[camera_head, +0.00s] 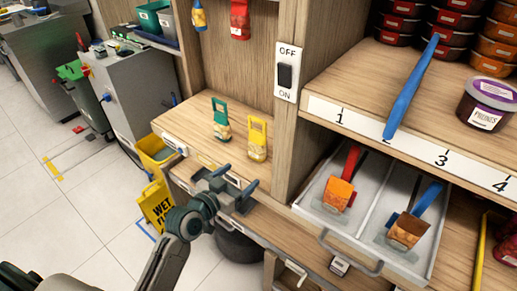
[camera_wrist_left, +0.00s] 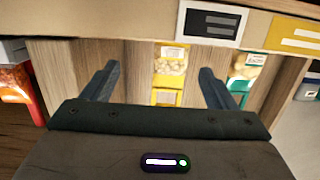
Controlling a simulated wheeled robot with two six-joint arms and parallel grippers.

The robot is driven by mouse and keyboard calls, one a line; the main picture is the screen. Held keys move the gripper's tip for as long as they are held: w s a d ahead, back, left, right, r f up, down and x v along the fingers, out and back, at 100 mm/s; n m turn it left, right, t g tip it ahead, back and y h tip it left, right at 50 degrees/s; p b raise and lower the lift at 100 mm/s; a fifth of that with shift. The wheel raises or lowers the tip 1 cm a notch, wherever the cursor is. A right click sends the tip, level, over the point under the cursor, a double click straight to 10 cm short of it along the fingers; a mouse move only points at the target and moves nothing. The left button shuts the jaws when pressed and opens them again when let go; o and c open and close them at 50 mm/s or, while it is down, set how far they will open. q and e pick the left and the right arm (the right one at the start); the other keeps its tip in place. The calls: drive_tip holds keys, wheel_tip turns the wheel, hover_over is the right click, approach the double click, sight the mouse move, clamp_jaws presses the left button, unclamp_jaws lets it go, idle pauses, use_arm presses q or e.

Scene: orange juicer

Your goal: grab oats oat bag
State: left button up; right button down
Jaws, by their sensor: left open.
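Two small clear-fronted bags stand upright on the wooden shelf: one with a yellow top and handle (camera_head: 257,142), one with a green top and handle (camera_head: 221,122). Their labels are too small to read, so I cannot tell which holds oats. My left gripper (camera_head: 224,181) is open and empty at the shelf's front edge, in front of the bags and apart from them. In the left wrist view, the yellow bag (camera_wrist_left: 170,66) shows between the fingers (camera_wrist_left: 158,76), farther off; the green bag (camera_wrist_left: 243,70) is beyond the right finger. My right gripper is not in view.
A wooden divider with an OFF/ON switch (camera_head: 286,72) stands right of the bags. Right of it are a white drawer (camera_head: 325,222) with scoops, a numbered shelf (camera_head: 340,85), a blue bar (camera_head: 411,86) and a prunes tub (camera_head: 488,105). A yellow wet-floor sign (camera_head: 156,203) stands left.

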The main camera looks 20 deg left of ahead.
sight(254, 146)
use_arm(q)
drive_tip(key=shift+t, duration=0.9)
drive_tip(key=w+r, duration=0.1)
drive_tip(key=w, duration=0.3)
drive_tip(key=w+r, duration=0.1)
drive_tip(key=w, duration=0.2)
drive_tip(key=shift+w+d+r+p, duration=0.1)
drive_tip(key=shift+d+r+p, duration=0.15)
drive_tip(key=shift+r+p, duration=0.15)
drive_tip(key=shift+w+d, duration=0.1)
drive_tip(key=shift+w, duration=0.35)
drive_tip(key=p+x, duration=0.1)
drive_tip(key=x, duration=0.3)
drive_tip(key=shift+w+p, duration=0.2)
drive_tip(key=shift+p, duration=0.1)
drive_tip(key=shift+w, duration=0.25)
drive_tip(key=shift+s, duration=0.1)
drive_tip(key=c, duration=1.1)
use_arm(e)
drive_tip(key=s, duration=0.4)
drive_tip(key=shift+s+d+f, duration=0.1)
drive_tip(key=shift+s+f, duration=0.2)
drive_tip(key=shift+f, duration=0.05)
